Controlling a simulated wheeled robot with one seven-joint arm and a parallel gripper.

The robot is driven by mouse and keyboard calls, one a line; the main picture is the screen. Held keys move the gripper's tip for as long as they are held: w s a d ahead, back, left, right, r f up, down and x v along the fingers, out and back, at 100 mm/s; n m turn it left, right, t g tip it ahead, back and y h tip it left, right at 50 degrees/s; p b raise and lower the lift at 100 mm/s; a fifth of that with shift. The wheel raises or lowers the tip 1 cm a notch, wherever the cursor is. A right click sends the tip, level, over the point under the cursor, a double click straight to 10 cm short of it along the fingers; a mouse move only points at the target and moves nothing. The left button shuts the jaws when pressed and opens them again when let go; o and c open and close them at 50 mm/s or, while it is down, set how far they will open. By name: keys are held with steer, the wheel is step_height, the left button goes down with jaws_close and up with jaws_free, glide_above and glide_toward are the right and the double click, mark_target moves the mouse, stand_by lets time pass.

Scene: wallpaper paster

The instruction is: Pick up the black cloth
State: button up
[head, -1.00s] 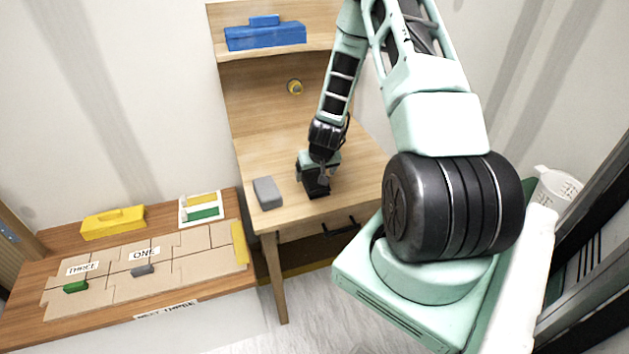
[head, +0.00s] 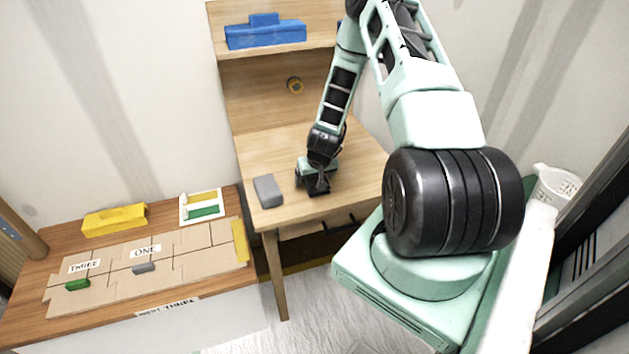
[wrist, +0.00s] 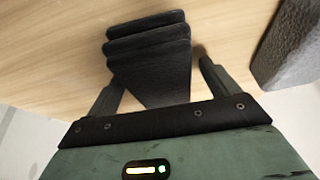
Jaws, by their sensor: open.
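The black cloth (wrist: 148,50) is a folded, layered dark stack on the light wooden table (head: 285,150). In the wrist view it lies between the two fingers of my gripper (wrist: 160,78), with one finger on each side. The fingers are apart, and the cloth's near part runs back toward the gripper's palm. In the head view my gripper (head: 316,186) is low over the tabletop near its front edge, and the cloth there is hard to tell from the dark gripper. I cannot tell whether the fingers touch it.
A grey block (head: 268,191) lies just left of my gripper; it also shows at the right of the wrist view (wrist: 292,45). A shelf with a blue object (head: 265,36) stands behind. A lower table at left holds a yellow block (head: 114,220) and cardboard pieces.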

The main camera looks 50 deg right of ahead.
steer(key=c, duration=1.1)
steer(key=shift+o, duration=0.2)
steer(key=shift+r, duration=0.1)
step_height(320, 180, up, 10)
steer(key=shift+r+b, duration=0.1)
steer(key=shift+b, duration=0.35)
steer(key=shift+o, duration=1.2)
steer(key=shift+c, duration=1.3)
